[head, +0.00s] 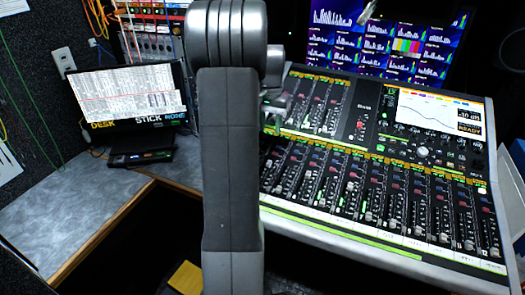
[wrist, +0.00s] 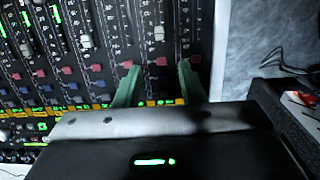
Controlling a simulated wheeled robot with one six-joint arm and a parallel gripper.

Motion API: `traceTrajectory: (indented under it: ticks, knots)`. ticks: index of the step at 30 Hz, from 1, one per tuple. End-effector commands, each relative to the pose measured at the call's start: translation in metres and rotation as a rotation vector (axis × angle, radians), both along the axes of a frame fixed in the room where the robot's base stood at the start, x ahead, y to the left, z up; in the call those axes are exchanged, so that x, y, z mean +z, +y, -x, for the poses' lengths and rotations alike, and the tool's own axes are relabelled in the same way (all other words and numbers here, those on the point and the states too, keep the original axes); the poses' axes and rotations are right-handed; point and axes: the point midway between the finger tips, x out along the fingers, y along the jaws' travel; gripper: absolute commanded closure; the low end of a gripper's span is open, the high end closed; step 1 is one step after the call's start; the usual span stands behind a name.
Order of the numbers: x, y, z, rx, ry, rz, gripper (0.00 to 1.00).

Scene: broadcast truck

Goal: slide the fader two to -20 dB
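The mixing console (head: 400,262) stands at the right in the head view, with a row of faders along its lower half. My arm hides its left end, so I cannot make out fader two there. In the wrist view the console appears upside down. A pale fader cap (wrist: 159,33), likely fader two, stands on a slot beyond my fingertips, roughly in line with the gap between them. My gripper (wrist: 158,75) is open, its two green fingers apart over the red-button row, with nothing between them. Whether the fingertips touch the panel is unclear.
Other fader caps (wrist: 85,41) stand on neighbouring slots. A dark box (wrist: 285,115) and cables lie beside the console.

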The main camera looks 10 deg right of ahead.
Motion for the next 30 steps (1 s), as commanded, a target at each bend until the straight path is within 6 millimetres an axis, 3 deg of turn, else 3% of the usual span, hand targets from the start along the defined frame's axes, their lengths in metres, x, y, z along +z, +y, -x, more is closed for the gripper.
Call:
traceTrajectory:
  ticks: [5, 18, 24, 30]
  knots:
    - [-0.021, 0.000, 0.000, -0.001, 0.004, -0.001, 0.64]
    - [-0.110, 0.001, 0.001, 0.001, 0.003, -0.001, 0.64]
    - [-0.131, 0.000, 0.001, 0.001, 0.001, -0.001, 0.64]
    - [-0.136, 0.000, 0.000, 0.001, 0.000, 0.000, 0.64]
